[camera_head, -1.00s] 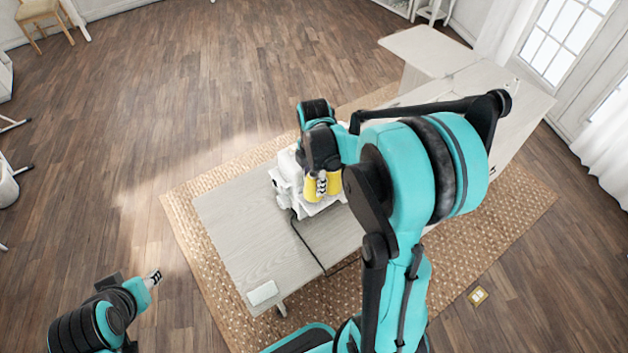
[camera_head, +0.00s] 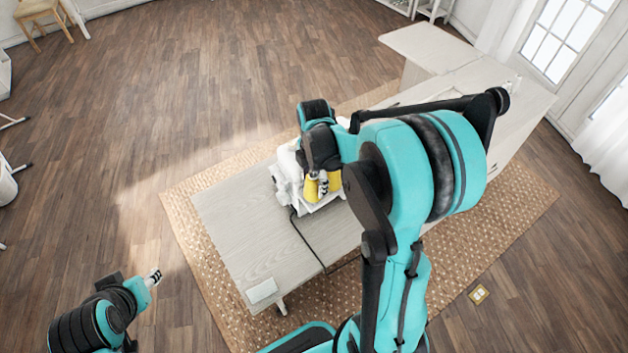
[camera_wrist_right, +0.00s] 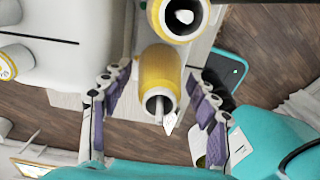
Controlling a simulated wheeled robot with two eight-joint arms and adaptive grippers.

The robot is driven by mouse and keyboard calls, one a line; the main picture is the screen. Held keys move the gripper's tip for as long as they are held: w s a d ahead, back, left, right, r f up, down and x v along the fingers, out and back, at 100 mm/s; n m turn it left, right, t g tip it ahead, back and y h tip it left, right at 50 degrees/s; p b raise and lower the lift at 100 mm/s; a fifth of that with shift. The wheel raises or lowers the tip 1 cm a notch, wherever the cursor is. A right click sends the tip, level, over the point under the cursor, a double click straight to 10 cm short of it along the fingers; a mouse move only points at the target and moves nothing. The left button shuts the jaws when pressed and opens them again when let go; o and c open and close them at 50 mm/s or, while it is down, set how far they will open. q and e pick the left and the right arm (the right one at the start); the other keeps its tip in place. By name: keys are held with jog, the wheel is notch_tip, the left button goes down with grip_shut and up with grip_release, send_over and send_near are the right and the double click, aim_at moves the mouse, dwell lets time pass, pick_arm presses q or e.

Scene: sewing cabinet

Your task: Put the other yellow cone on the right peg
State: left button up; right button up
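A yellow cone (camera_wrist_right: 160,72) with a white end sits between the fingers of my right gripper (camera_wrist_right: 158,80) in the right wrist view. A thin pale rod, apparently a peg, shows in its open end. The fingers are spread, with a gap on each side of the cone. A second yellow cone (camera_wrist_right: 185,18) is beyond it at the top edge. In the head view, yellow (camera_head: 310,191) shows on both sides of the right gripper (camera_head: 323,185), over the white sewing machine (camera_head: 283,178). My left gripper (camera_head: 153,277) is far from the table, at lower left; its finger gap is unclear.
The machine stands on a pale wooden table (camera_head: 240,225), with a dark cord (camera_head: 308,248) running to the front edge. A small white box (camera_head: 262,291) lies at the near corner. The table's left part is otherwise clear.

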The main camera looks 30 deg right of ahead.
jog(key=shift+r, duration=0.1)
dwell(0.3)
notch_tip(320, 180, up, 12)
jog(key=shift+f, duration=0.1)
notch_tip(320, 180, up, 9)
jog(key=p, duration=0.7)
jog(key=shift+f, duration=0.15)
